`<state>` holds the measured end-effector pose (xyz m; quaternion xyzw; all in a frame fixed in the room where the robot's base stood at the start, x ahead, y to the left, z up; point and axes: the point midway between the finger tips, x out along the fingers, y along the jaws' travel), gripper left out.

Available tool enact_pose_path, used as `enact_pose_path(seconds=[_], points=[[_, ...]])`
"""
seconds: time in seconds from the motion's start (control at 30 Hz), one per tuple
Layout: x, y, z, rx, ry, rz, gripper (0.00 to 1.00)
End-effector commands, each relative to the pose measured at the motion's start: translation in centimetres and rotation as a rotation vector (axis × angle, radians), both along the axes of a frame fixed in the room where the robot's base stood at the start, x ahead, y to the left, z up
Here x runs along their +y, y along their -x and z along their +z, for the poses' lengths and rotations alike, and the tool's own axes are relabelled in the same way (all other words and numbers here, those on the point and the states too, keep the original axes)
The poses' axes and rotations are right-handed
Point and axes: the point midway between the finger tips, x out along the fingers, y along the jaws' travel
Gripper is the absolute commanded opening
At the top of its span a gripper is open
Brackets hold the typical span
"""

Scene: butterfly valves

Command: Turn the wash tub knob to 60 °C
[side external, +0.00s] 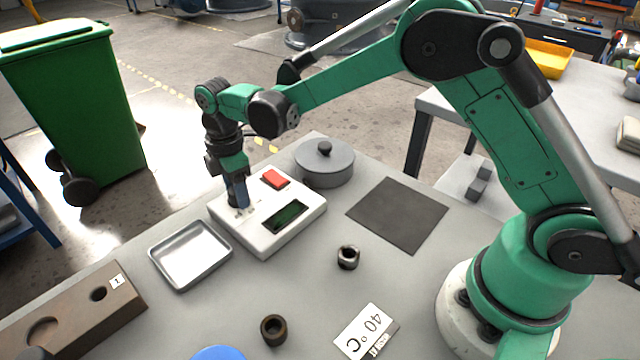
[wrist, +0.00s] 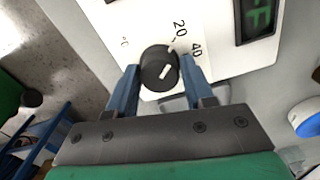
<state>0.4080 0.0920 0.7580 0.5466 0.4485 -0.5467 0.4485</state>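The white control box (side external: 262,243) stands on the grey table, with a red button (side external: 275,178) and a dark green-lit display (side external: 285,216). In the wrist view its round black knob (wrist: 154,62) has a white pointer mark, slanting toward the upper right. In the side view my gripper (side external: 239,207) hides the knob.
A lidded grey pot (side external: 325,172) stands behind the box, a metal tray (side external: 190,255) left, a dark mat (side external: 398,214) right. A brown block (side external: 75,315) is front left.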

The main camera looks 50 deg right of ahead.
Motion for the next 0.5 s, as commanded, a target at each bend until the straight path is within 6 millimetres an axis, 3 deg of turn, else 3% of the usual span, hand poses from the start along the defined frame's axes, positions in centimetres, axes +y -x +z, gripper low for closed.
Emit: enact_pose_path(seconds=[0.03, 0.13, 0.5], points=[[0.00, 0.00, 0.01, 0.000, 0.000, 0.000, 0.30], [0.00, 0.00, 0.02, 0.000, 0.000, 0.000, 0.02], [0.00, 0.01, 0.04, 0.001, 0.000, -0.045, 0.00]])
